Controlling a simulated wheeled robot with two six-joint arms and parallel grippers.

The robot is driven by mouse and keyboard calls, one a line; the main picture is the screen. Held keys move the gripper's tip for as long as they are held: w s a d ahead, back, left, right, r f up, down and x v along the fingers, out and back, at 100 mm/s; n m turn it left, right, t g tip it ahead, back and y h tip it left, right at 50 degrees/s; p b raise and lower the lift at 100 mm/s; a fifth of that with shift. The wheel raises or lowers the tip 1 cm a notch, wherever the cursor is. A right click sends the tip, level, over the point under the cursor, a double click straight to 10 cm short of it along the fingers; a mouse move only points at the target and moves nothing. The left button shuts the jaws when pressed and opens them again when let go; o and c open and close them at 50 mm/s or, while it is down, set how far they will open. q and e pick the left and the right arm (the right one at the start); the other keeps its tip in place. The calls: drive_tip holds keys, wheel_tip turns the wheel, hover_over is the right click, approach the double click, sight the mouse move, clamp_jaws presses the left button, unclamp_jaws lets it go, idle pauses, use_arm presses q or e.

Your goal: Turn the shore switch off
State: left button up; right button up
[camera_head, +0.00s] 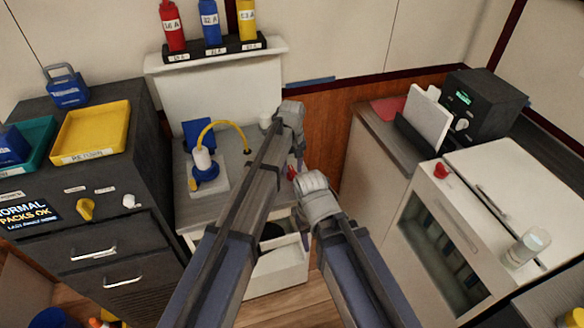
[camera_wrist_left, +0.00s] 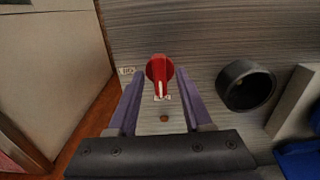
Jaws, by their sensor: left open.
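A red rotary switch knob (camera_wrist_left: 160,72) stands on the grey counter top in the left wrist view. Its white mark points down the picture to a small label beside it; another small label (camera_wrist_left: 126,71) lies to its left. I cannot read either label. My left gripper (camera_wrist_left: 159,90) is open, one finger on each side of the knob; I cannot tell whether they touch it. In the head view a bit of red (camera_head: 291,172), likely this knob, shows beside my left arm, mostly hidden.
A dark ring (camera_wrist_left: 247,86) stands right of the knob in the wrist view. A blue and white pump with a yellow hose (camera_head: 204,168) stands on the counter. An open drawer (camera_head: 280,262) is below. Cabinets flank the counter; the right one has another red knob (camera_head: 441,170).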

sight(292, 170)
use_arm(q)
wheel_tip(292, 170, up, 8)
drive_tip(key=p, duration=0.7)
drive_tip(key=shift+f, duration=0.1)
drive_tip(key=shift+f, duration=0.1)
drive_tip(key=s+a+m, duration=0.2)
drive_tip(key=s+a, duration=0.6)
drive_tip(key=s, duration=0.3)
drive_tip(key=s+a+m, duration=0.2)
drive_tip(key=s+a, duration=0.7)
drive_tip(key=s, duration=0.2)
drive_tip(key=s+d+m+y, duration=0.1)
drive_tip(key=s+d+m, duration=0.2)
drive_tip(key=d, duration=0.8)
drive_tip(key=shift+s+m, duration=0.3)
drive_tip(key=shift+s, duration=0.95)
drive_tip(key=shift+o, duration=0.3)
drive_tip(key=shift+d, duration=0.1)
